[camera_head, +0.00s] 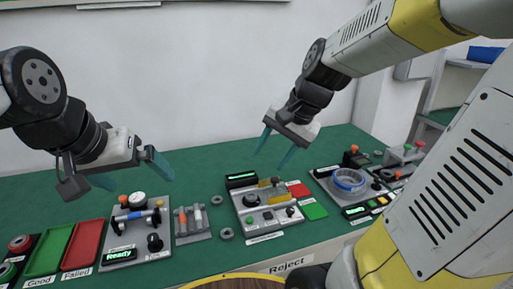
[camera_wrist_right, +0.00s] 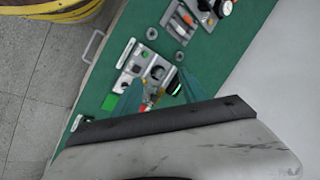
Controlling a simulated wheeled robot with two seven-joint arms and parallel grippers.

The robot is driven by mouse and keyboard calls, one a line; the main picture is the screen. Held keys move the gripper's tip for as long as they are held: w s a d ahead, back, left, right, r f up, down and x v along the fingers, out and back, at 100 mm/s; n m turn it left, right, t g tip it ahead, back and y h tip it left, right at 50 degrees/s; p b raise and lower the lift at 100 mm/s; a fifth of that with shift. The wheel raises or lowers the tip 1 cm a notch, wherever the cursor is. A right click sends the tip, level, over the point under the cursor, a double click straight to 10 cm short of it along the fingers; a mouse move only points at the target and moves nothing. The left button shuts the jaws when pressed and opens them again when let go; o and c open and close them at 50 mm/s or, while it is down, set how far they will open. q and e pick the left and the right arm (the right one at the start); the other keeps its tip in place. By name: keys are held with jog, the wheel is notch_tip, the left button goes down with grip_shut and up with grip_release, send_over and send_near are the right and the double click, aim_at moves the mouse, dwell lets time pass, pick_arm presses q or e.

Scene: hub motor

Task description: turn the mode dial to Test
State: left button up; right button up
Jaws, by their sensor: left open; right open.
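Several dials show, but the labels are too small to read, so I cannot tell which is the mode dial. The middle grey unit (camera_head: 268,218) has a black round dial (camera_head: 251,201), a display and a small black knob (camera_head: 290,211). This unit also shows in the right wrist view (camera_wrist_right: 136,62). The left grey unit (camera_head: 123,256) reads "Ready" and has a black knob (camera_head: 155,242). My right gripper (camera_head: 273,155) is open and empty above the middle unit; its teal fingers show in the wrist view (camera_wrist_right: 160,92). My left gripper (camera_head: 132,175) is open and empty above the left unit.
Green and red trays (camera_head: 82,245) lie at the left. A rack of small parts (camera_head: 192,222) stands between the two units. A unit with a blue ring (camera_head: 348,181) is at the right. Bare green mat (camera_head: 215,168) lies behind the units.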

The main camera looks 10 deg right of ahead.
jog(key=shift+s+a+r+n, duration=0.3)
jog(key=shift+s+r+n, duration=0.25)
jog(key=shift+n, duration=0.25)
jog(key=shift+s+f, duration=0.1)
jog(key=s+r+n+t+h, duration=0.1)
jog(key=s+r+n+t, duration=0.1)
jog(key=s+n, duration=0.3)
jog(key=shift+s+r+n, duration=0.15)
jog(key=shift+s+n, duration=0.25)
jog(key=shift+s, duration=0.7)
jog(key=shift+d, duration=0.1)
